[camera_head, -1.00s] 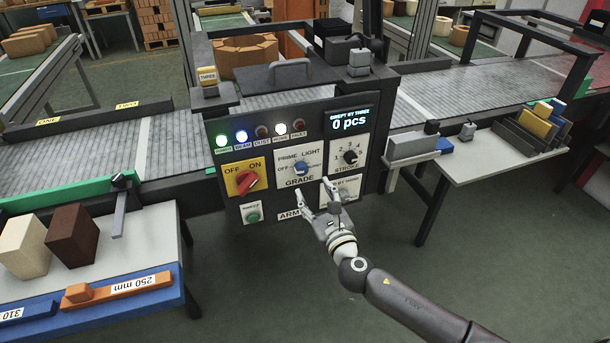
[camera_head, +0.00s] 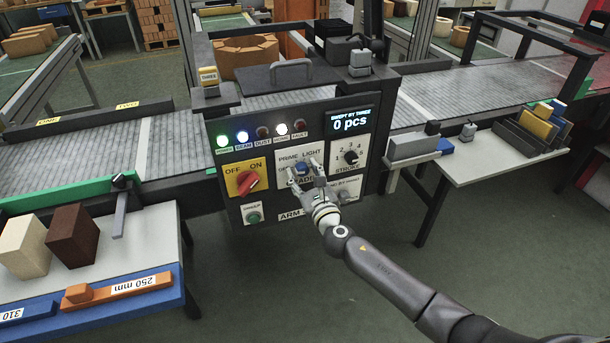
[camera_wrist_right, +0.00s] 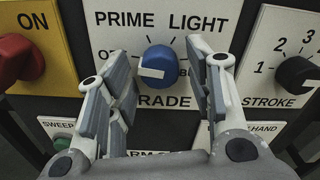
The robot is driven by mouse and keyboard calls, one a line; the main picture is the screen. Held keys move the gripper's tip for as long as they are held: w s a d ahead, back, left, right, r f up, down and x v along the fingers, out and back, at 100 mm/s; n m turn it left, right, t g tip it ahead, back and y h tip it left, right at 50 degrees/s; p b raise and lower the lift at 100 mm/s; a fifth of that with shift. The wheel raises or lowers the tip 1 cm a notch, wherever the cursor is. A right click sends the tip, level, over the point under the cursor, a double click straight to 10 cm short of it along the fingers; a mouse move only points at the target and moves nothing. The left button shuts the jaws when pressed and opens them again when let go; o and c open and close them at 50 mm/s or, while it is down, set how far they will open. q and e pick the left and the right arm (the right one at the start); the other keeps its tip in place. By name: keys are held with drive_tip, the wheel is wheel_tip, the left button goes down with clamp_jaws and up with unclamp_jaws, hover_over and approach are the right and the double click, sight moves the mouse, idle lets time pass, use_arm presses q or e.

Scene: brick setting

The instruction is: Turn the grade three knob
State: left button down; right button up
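The grade knob is a blue knob with a white pointer mark on the control panel; it shows in the head view (camera_head: 301,169) and in the right wrist view (camera_wrist_right: 159,66). In the wrist view its white mark points left, and the words PRIME and LIGHT stand above it. My right gripper (camera_head: 306,170) is in front of the knob. In the wrist view the open fingers of my right gripper (camera_wrist_right: 160,75) stand left and right of the knob, with a gap on each side. My left gripper is not in view.
A red switch (camera_head: 247,182) on a yellow plate lies left of the knob, and a black stroke knob (camera_head: 351,157) lies right. A green button (camera_head: 253,217) is below left. A display (camera_head: 350,121) reads 0 pcs. A conveyor (camera_head: 440,98) runs behind.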

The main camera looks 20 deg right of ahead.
drive_tip(key=c, duration=0.8)
drive_tip(key=shift+o, duration=0.2)
